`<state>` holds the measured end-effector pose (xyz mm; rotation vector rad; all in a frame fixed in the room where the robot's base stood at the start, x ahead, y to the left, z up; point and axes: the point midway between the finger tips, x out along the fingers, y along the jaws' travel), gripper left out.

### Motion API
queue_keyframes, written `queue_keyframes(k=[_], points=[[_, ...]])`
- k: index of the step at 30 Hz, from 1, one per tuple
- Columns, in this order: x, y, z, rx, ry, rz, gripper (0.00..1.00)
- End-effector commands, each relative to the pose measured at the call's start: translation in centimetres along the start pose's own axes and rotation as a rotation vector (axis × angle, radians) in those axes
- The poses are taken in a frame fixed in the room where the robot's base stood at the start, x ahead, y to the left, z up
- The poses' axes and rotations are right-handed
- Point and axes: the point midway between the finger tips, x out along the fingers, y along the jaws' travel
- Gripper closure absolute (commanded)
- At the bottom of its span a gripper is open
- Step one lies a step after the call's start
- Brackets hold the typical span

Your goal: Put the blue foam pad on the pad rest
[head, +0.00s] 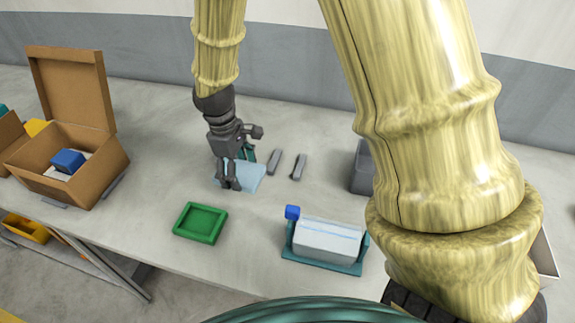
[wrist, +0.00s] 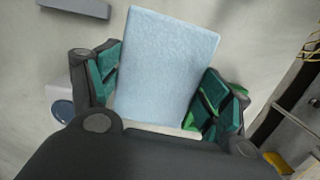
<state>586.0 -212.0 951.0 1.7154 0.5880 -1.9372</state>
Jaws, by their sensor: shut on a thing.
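The light blue foam pad (head: 250,176) is at my gripper (head: 238,166) above the middle of the table in the head view. In the wrist view the pad (wrist: 166,65) stands between the two teal-lined fingers of my gripper (wrist: 163,92), which is shut on it. Its height above the table is hard to judge. A shallow green tray with a raised rim (head: 178,232), possibly the pad rest, lies empty nearer the table's front edge. Green parts of what may be this tray (wrist: 190,122) show behind the pad and right finger in the wrist view.
A teal-based white device (head: 325,240) with a blue knob stands right of the tray. Two grey bars (head: 274,161) (head: 299,167) lie right of the gripper. A grey bin (head: 362,170) is partly hidden by my arm. An open cardboard box (head: 100,165) holds a blue block at left.

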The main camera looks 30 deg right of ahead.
Motion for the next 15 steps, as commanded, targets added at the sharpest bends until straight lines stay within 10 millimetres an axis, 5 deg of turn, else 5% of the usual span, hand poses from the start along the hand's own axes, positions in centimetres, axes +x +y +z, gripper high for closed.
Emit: queue_keyframes(k=[5,15], points=[[-0.1,0.8,0.7,-0.024,0.001,0.004,0.38],[0.8,6.4,4.0,-0.022,0.001,0.002,0.38]])
